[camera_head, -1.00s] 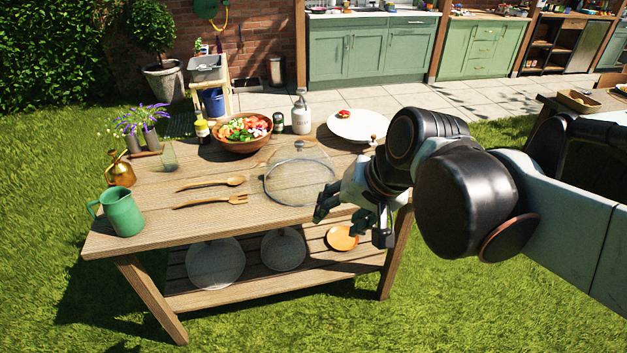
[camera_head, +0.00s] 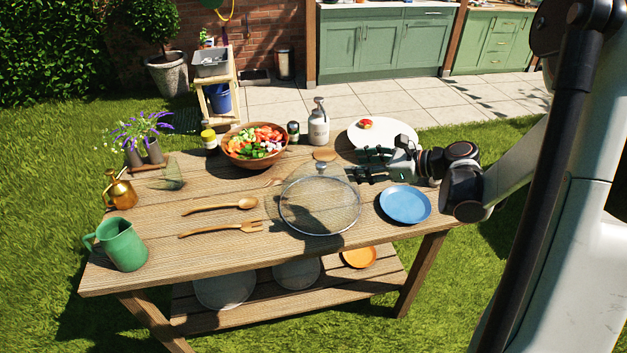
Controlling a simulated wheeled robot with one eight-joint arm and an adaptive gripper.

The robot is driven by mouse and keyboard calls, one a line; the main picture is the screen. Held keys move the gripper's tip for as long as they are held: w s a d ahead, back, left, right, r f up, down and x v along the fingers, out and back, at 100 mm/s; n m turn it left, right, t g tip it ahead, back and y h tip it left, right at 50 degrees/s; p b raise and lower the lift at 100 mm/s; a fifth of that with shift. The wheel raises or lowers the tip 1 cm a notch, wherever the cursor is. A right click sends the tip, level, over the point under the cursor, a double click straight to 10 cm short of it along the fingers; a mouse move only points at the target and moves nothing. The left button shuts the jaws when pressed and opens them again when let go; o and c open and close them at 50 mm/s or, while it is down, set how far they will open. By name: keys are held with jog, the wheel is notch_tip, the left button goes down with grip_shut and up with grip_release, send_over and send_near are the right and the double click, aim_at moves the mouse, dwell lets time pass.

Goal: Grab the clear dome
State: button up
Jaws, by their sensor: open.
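The clear dome (camera_head: 319,207) sits on the wooden table, right of the wooden spoon and fork. It is see-through, with a rim and a small knob (camera_head: 321,168) on top. My gripper (camera_head: 366,165) is open and empty, its dark fingers pointing left. In the picture it is just right of the knob and apart from it. How its height compares with the knob's is hard to tell. A shadow falls across the dome.
A blue plate (camera_head: 405,204) lies right of the dome, below my gripper. A white plate (camera_head: 383,133) is behind. A wooden spoon (camera_head: 222,207), fork (camera_head: 220,229) and green jug (camera_head: 122,245) are left.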

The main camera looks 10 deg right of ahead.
jog(key=d+f+m, duration=0.1)
jog(key=d+m, duration=0.1)
jog(key=b, duration=0.2)
send_near(325, 165)
jog(key=shift+t, duration=0.4)
jog(key=x, duration=0.4)
jog(key=shift+a+f, duration=0.15)
jog(key=shift+a, duration=0.2)
jog(key=b+x, duration=0.1)
jog(key=x, duration=0.1)
jog(key=b+x, duration=0.1)
jog(key=x, duration=0.1)
jog(key=shift+w+a+f, duration=0.1)
jog(key=shift+f, duration=0.4)
jog(key=shift+w+a, duration=0.2)
jog(key=shift+w, duration=0.05)
grip_shut()
